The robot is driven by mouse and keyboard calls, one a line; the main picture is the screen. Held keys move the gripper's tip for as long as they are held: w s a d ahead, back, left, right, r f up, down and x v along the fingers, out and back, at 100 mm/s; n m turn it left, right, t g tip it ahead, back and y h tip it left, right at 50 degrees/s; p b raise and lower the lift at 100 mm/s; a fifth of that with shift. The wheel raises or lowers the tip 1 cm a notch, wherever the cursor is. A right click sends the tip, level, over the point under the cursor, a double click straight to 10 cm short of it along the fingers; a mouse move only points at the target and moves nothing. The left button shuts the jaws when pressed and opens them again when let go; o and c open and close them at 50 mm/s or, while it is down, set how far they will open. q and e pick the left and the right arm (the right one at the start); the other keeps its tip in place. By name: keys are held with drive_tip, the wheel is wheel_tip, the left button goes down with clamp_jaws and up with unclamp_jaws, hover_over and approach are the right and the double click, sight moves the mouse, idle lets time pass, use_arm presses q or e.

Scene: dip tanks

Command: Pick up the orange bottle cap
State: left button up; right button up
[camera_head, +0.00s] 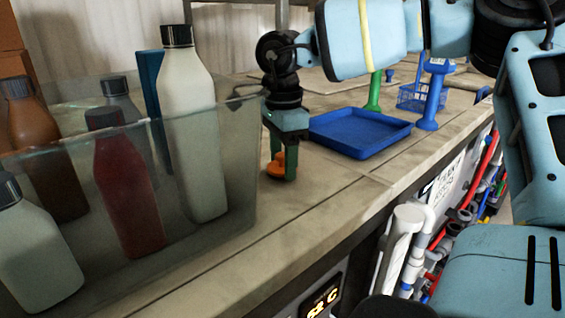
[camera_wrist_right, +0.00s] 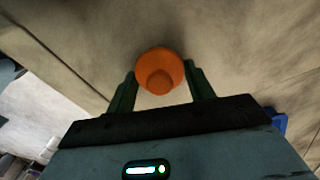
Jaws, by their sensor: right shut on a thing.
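The orange bottle cap (camera_head: 274,169) is at the counter, just right of the clear tank, partly hidden by the fingers. My right gripper (camera_head: 282,173) points down over it and is shut on it. In the right wrist view the round orange cap (camera_wrist_right: 161,67) sits between the tips of the two dark green fingers. Whether the cap touches the counter or is slightly raised, I cannot tell. My left gripper is not in view.
A clear tank (camera_head: 240,175) with several bottles stands close on the left. A blue tray (camera_head: 361,132) lies behind right, with a blue post (camera_head: 432,97), a green post (camera_head: 374,93) and a blue basket (camera_head: 410,98) beyond. The counter's front is clear; pipes run below its edge.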

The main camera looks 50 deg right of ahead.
sight(283, 154)
wheel_tip(283, 154, up, 10)
drive_tip(key=shift+f, duration=0.1)
